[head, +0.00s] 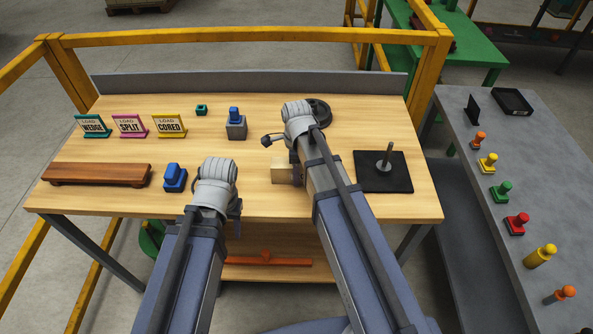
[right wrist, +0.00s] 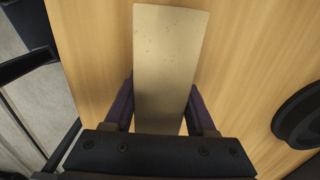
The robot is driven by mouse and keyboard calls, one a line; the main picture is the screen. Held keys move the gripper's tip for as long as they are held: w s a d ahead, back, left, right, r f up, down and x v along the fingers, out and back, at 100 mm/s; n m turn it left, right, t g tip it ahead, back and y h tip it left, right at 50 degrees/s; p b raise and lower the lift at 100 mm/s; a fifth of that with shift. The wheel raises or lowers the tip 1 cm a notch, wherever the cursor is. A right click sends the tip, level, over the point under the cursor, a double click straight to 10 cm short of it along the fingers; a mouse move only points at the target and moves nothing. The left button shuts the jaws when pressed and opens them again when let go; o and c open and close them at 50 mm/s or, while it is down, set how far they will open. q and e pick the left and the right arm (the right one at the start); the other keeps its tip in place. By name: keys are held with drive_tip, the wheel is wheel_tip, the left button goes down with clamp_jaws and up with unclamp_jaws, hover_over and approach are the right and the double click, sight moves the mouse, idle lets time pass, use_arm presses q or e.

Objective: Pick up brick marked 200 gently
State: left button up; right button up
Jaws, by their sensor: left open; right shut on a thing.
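A pale tan brick (head: 281,171) is on or just above the wooden table, left of my right forearm; I cannot tell whether it touches the table. My right gripper (head: 296,174) is shut on it. In the right wrist view the brick (right wrist: 171,60) lies lengthwise between the two dark fingers of my right gripper (right wrist: 162,112). No marking reads on its visible face, so I cannot confirm the 200. My left gripper (head: 236,213) is open near the table's front edge, mostly hidden behind my left wrist.
A blue block (head: 175,177) and a reddish wooden board (head: 96,174) lie at left. Signs reading wedge (head: 93,126), split (head: 130,126) and cored (head: 170,126) stand behind. A grey block with blue top (head: 236,127) stands mid-table. A black plate with a post (head: 383,172) is at right.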

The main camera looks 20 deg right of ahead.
drive_tip(key=shift+r, duration=0.1)
wheel_tip(320, 180, up, 10)
drive_tip(key=p, duration=1)
